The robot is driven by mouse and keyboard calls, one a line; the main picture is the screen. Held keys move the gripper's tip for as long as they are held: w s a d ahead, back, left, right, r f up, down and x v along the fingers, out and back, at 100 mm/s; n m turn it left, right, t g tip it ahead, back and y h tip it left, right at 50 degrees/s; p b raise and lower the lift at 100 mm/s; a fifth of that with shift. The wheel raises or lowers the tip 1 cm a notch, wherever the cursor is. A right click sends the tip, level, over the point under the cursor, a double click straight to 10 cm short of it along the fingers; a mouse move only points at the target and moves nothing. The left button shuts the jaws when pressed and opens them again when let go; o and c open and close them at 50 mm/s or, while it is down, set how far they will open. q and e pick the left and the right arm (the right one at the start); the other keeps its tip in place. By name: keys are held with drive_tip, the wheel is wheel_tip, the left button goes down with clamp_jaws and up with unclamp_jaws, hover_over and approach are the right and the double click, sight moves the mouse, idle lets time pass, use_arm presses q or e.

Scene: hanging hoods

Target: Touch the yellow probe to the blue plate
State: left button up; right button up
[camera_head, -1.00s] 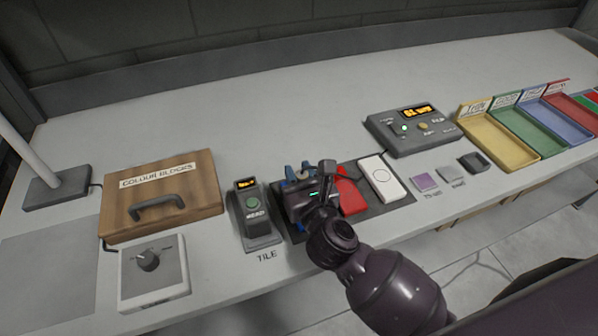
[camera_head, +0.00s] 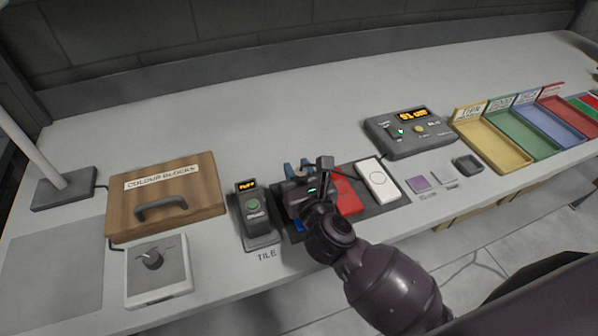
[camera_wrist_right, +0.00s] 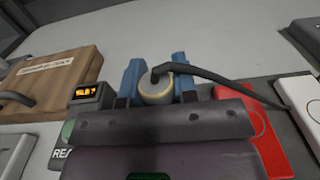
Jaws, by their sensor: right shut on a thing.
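My right gripper (camera_head: 298,172) is over the left part of the dark mat (camera_head: 395,198), its blue fingertips pointing away from me. In the right wrist view the fingers (camera_wrist_right: 156,78) are shut on the probe (camera_wrist_right: 157,91), a round grey body with a yellowish ring and a black cable. The blue plate (camera_head: 298,226) shows only as a small sliver beside the gripper; the gripper and wrist hide the rest. I cannot tell whether the probe's lower end touches the plate. My left gripper is not in view.
A red plate (camera_head: 348,203) and a white plate (camera_head: 377,180) lie on the mat to the right. A grey reader (camera_head: 254,212) with an orange display stands close on the left, beside a wooden box (camera_head: 195,190). A grey control box (camera_head: 405,143) and coloured trays (camera_head: 490,145) are farther right.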

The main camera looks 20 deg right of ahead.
drive_tip(key=shift+r+p, duration=0.4)
drive_tip(key=shift+r, duration=0.55)
use_arm(q)
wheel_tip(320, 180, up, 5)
drive_tip(key=p, duration=0.4)
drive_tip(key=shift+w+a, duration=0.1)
use_arm(e)
wheel_tip(320, 180, up, 3)
drive_tip(key=shift+r, duration=0.2)
idle(0.6)
drive_tip(key=shift+f, duration=0.1)
